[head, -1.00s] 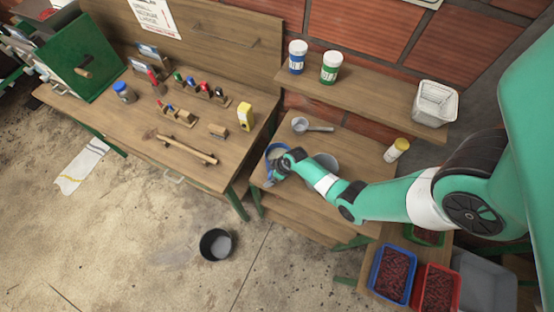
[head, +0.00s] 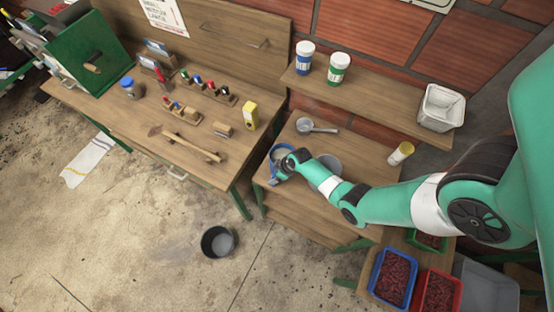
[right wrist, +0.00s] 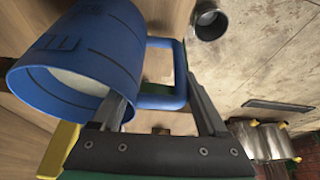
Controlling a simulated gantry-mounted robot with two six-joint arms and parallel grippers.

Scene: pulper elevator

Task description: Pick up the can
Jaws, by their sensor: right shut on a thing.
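The can is blue, open-topped and has a squared side handle. In the right wrist view the can (right wrist: 105,40) fills the upper left, with pale contents or a pale inside showing at its mouth. My right gripper (right wrist: 160,85) has a finger on each side of the handle and is shut on it. In the head view the can (head: 275,152) is at the left end of the lower wooden table, partly hidden by my right gripper (head: 279,170). I cannot tell whether it touches the table. My left gripper is not in view.
A grey bowl (head: 327,163) stands close to the right of the can, partly behind my arm. A dark bucket (head: 219,242) stands on the floor. A workbench (head: 130,110) with tools is at left.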

